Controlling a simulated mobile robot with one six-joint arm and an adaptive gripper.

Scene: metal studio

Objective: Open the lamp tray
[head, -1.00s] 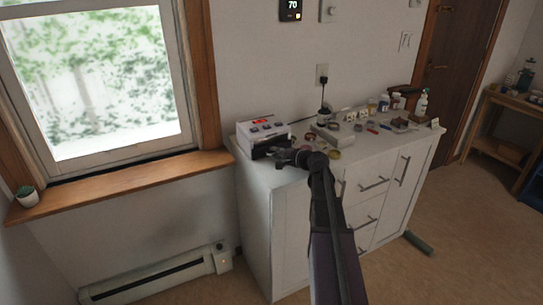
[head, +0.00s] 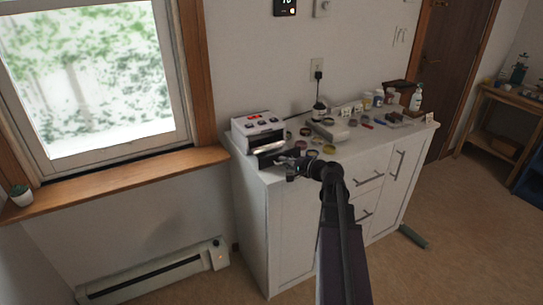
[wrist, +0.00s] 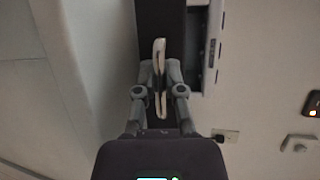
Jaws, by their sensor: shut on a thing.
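The lamp unit (head: 257,131) is a white box with several buttons on its sloped top, standing at the left end of the white cabinet. A dark tray (head: 270,158) shows at its front and sticks out toward my gripper (head: 293,168). In the wrist view, my gripper (wrist: 160,88) is shut on a thin, pale handle (wrist: 159,50), which stands upright between the fingers. The dark tray (wrist: 160,18) lies beyond it, with the white housing (wrist: 213,40) to its right. My fingers partly hide the tray's front in the head view.
The cabinet top (head: 352,147) holds several small round pots and bottles right of the lamp unit. A pale device (head: 330,130) lies among them.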

